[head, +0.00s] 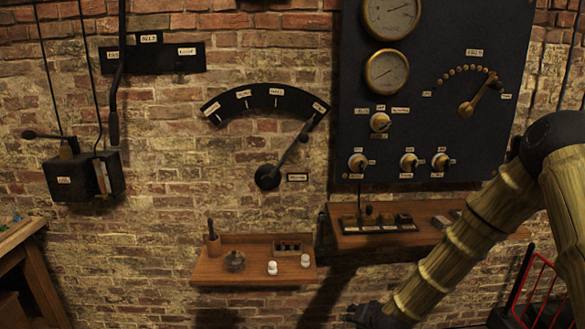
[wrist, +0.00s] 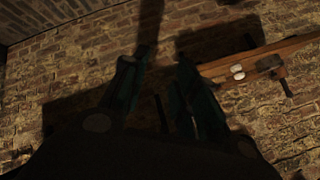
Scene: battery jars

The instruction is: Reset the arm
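My arm (head: 465,235) shows at the right of the head view, bent, with bamboo-like links and a dark joint. It reaches down to the bottom edge, in front of the brick wall. My gripper is mostly cut off by that edge. In the wrist view, the two dark green fingers of my gripper (wrist: 156,75) stand apart with nothing between them. Brick wall lies beyond them. My gripper is below the wooden shelves and touches nothing that I can see.
A small wooden shelf (head: 215,264) holds two white jars (head: 288,264), a dark round item and a small rack. A second shelf (head: 430,236) is beside my arm. A dark panel (head: 435,130) with gauges and knobs, a lever dial (head: 268,177) and a red frame (head: 540,285) are around.

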